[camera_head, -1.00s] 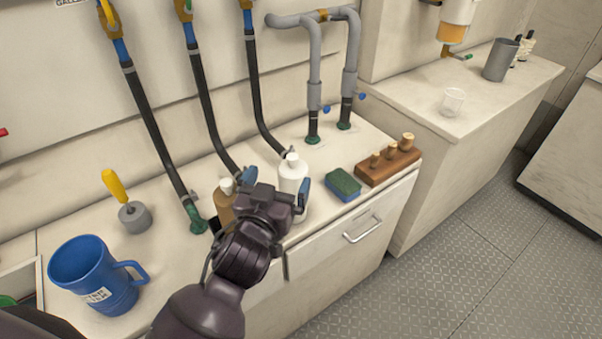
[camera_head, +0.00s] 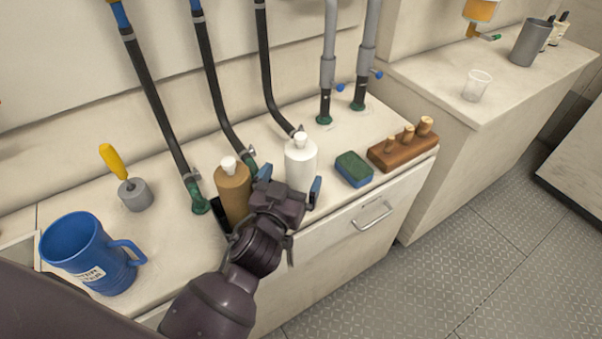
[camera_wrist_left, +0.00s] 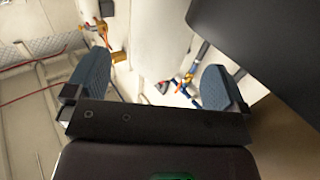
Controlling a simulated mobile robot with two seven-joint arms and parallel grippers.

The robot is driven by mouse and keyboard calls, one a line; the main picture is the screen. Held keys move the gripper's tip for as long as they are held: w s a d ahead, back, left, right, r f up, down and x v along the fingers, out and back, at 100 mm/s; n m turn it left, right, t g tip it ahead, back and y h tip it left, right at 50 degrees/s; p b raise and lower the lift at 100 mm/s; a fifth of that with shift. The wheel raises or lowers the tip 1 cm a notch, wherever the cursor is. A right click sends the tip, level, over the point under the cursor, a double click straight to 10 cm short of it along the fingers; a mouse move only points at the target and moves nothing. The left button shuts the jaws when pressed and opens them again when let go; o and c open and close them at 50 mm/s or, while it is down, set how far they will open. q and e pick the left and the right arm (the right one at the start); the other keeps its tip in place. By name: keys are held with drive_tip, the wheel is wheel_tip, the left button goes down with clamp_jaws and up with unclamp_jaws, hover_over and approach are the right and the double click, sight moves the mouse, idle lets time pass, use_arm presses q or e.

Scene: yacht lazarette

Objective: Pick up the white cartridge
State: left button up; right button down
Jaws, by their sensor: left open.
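The white cartridge (camera_head: 300,164), a white bottle-like cylinder with a small cap, stands upright on the counter beside a brown one. My left gripper (camera_head: 290,184) is open on its near side, with one blue-padded finger toward each side of the cartridge. The gripper hides its lower part, and I cannot tell whether it touches. In the left wrist view the two fingers (camera_wrist_left: 153,80) are wide apart with a pale shape between them, which may be the cartridge. My right gripper is not in view.
A brown bottle (camera_head: 234,192) stands close at the gripper's left. A blue-green sponge (camera_head: 353,169) and a wooden block with pegs (camera_head: 402,148) lie to the right. A blue mug (camera_head: 88,254) and a yellow-handled tool (camera_head: 132,191) stand left. Hoses (camera_head: 222,92) come down behind.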

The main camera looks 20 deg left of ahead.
sight(300, 152)
use_arm(q)
drive_tip(key=shift+w, duration=2.85)
drive_tip(key=shift+c, duration=0.5)
drive_tip(key=c, duration=1)
